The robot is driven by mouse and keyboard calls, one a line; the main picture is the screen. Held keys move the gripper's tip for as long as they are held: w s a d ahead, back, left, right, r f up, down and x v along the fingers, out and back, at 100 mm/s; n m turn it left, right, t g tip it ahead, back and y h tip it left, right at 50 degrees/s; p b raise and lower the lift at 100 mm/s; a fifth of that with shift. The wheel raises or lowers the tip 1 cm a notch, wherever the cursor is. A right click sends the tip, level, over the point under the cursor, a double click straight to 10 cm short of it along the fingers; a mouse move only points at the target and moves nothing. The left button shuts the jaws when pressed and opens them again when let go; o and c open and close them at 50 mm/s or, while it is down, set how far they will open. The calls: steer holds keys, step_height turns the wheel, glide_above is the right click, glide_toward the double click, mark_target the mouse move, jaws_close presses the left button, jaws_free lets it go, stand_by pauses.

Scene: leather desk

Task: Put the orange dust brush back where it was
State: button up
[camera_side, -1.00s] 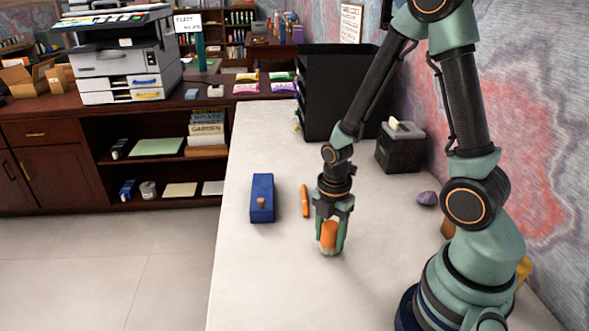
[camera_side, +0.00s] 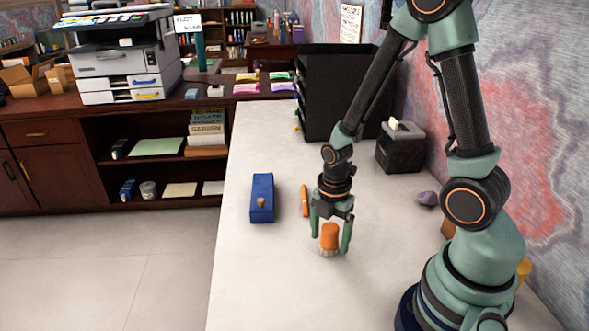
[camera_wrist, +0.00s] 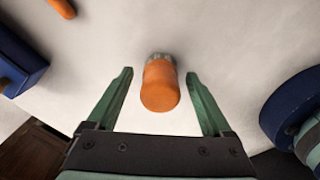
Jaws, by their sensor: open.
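The orange dust brush (camera_side: 329,238) stands upright on the pale desk, its light bristles down on the surface. It also shows in the wrist view (camera_wrist: 160,86), orange handle toward the camera. My gripper (camera_side: 331,246) is open around the brush, one green finger on each side. In the wrist view, clear gaps show between the brush and both fingers of my gripper (camera_wrist: 160,75), so it does not touch the brush.
A blue box (camera_side: 262,200) with a small knob and an orange pen-like stick (camera_side: 305,201) lie to the left of the brush. A black tray rack (camera_side: 340,90), a dark block (camera_side: 400,150) and a purple stone (camera_side: 427,198) stand along the wall side. The front desk area is clear.

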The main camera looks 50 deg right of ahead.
mark_target(330, 227)
step_height(330, 227, up, 12)
steer(key=shift+f, duration=0.1)
steer(key=shift+a+r+m, duration=0.1)
steer(key=shift+r+m, duration=0.3)
steer(key=a+r+m+t, duration=0.4)
steer(key=r+m, duration=0.6)
steer(key=m, duration=0.7)
steer(key=shift+w+a+r+t, duration=0.2)
steer(key=shift+r+t, duration=0.15)
steer(key=shift+t, duration=0.45)
